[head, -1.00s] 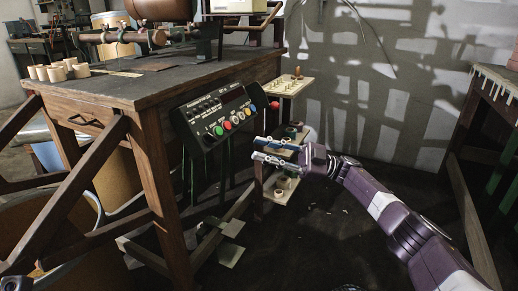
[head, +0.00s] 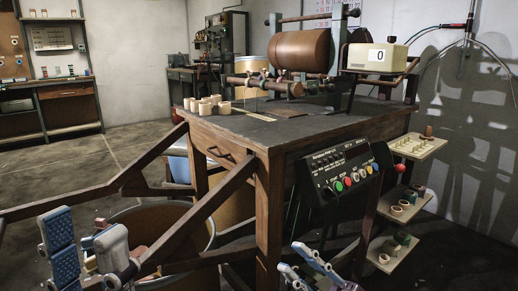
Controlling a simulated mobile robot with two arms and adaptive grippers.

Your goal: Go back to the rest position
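My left gripper (head: 86,244) is at the bottom left of the head view, in front of the table's wooden leg frame. A blue padded finger and a pale grey finger show with a gap between them; it looks open and empty. My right gripper (head: 308,272) is at the bottom edge, right of centre, below the control panel (head: 341,172). Its two fingers are apart with nothing between them. Most of both arms is out of view.
The wooden table (head: 262,131) carries a winding machine with a brown roller (head: 301,52), a counter (head: 376,57) reading 0, and several pale rolls (head: 207,104). Small shelves (head: 420,147) stand at its right. Clear floor (head: 75,165) lies at the left.

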